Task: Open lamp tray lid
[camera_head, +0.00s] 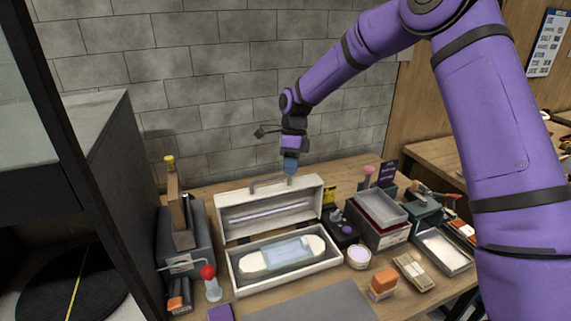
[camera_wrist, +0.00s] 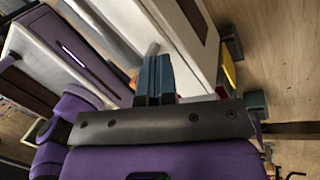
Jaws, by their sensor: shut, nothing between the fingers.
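The lamp tray (camera_head: 237,277) is a pale open box on the table, holding a pale, rounded object with a light blue middle. Its lid (camera_head: 223,211) stands raised along the tray's back edge, its inner side with a long pale lamp tube facing the front. A grey bar handle (camera_head: 268,183) shows at the lid's upper edge. My gripper (camera_head: 290,172) points down just behind or at the lid's top edge, near the handle's right end. In the wrist view, my gripper's blue fingers (camera_wrist: 155,75) are together with nothing between them, beside a white box-like surface. I cannot tell whether they touch it.
Left of the tray stand a grey box (camera_head: 200,245) and a red-knobbed item (camera_head: 209,272). To the right are a round tub (camera_head: 358,257), an orange block (camera_head: 384,280), a grey tray stack (camera_head: 380,207) and a metal tray (camera_head: 442,252). A grey mat (camera_head: 320,303) lies in front.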

